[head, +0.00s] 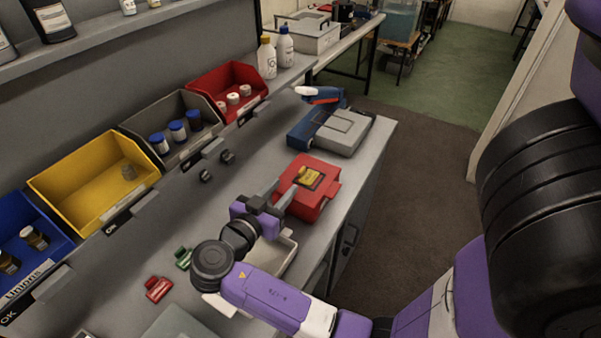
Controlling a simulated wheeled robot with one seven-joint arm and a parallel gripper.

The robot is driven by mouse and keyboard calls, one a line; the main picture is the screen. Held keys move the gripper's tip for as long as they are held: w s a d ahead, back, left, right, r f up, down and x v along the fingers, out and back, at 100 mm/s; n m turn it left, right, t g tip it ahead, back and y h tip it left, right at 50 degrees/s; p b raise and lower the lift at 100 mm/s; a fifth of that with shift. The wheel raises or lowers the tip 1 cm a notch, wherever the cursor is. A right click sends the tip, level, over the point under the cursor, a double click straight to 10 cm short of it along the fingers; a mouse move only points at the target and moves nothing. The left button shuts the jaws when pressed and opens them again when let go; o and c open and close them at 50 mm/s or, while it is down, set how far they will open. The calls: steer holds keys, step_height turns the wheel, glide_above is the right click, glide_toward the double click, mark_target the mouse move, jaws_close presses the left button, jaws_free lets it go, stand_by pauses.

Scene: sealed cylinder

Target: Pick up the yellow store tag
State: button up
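A small yellow piece, which looks like the yellow store tag (310,177), lies on the dark top panel of a red case (325,199) on the counter. My gripper (284,188) reaches in from the lower left, and its two grey fingers are apart with nothing seen between them. The fingertips are at the left side of the red case, just left of the yellow piece. I cannot tell whether they touch the case. A red tag (158,290) and a green tag (183,258) lie on the counter to the left of my arm.
A pale tray (284,256) sits under my wrist. A blue and grey case (331,130) stands behind the red case. Blue, yellow (75,208), grey and red (222,78) bins line the back. The counter's right edge drops to the floor.

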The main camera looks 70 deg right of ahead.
mark_target(301, 171)
steer(key=shift+w+d+m+g, duration=0.1)
steer(key=shift+d+m+g, duration=0.3)
steer(key=shift+d+g, duration=0.3)
steer(key=p+x, duration=0.3)
steer(key=x, duration=0.3)
steer(key=shift+d, duration=0.1)
steer(key=shift+s+d+f+t, duration=0.2)
steer(key=shift+s+d+t, duration=0.1)
steer(key=shift+d, duration=0.2)
jaws_close()
